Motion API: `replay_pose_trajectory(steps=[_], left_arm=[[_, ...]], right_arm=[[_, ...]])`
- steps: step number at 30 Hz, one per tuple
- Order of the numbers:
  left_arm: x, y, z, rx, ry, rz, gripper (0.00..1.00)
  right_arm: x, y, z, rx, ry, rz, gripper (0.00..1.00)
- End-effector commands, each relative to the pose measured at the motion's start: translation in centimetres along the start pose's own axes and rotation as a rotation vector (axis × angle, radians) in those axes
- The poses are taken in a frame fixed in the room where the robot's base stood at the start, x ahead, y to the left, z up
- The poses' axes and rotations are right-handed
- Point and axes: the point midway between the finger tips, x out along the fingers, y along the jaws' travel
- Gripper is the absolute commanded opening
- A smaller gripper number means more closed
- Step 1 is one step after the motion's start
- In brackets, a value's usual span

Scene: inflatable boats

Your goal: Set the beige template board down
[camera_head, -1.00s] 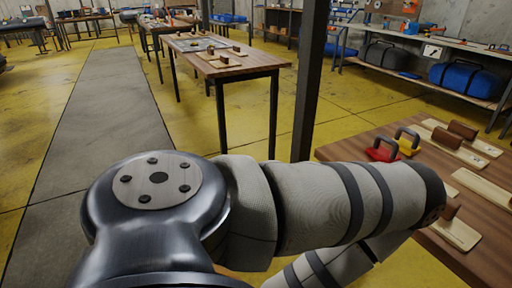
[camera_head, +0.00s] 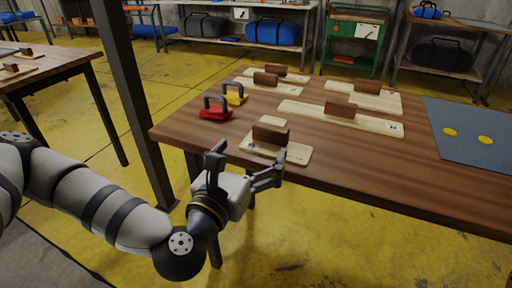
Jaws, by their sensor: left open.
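Several beige template boards with brown block handles lie flat on the wooden table. The nearest beige template board (camera_head: 294,154) is at the table's front edge, its brown handle (camera_head: 271,134) standing up. My left gripper (camera_head: 249,158) is open and empty at the front edge, just in front of this board, with its two fingers spread. I cannot tell whether a finger touches the board. A long beige board (camera_head: 310,112) lies behind it, with other boards (camera_head: 370,98) (camera_head: 262,84) further back. My right gripper is not in view.
A red-based clamp-like tool (camera_head: 215,113) and a yellow one (camera_head: 235,99) stand left of the boards. A grey-blue mat (camera_head: 455,150) with yellow discs lies at right. A dark post (camera_head: 133,100) rises left of the wooden table (camera_head: 400,180). Bare tabletop lies front right.

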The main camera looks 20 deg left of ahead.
Motion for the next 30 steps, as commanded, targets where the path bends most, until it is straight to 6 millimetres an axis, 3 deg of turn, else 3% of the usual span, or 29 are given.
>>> replay_pose_trajectory(steps=[4,16,25,30], left_arm=[[3.5,-0.1,0.3,0.002,-0.005,0.0,0.93],[10.1,-0.2,0.3,0.004,0.001,-0.004,0.93],[11.1,-0.2,0.2,0.004,0.005,-0.006,0.93],[11.0,-0.2,0.1,0.004,0.005,-0.006,0.55]], right_arm=[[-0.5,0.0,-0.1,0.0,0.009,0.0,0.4],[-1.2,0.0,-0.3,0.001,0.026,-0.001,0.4],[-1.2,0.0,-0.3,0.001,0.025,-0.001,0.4],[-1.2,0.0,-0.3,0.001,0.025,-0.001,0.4]])
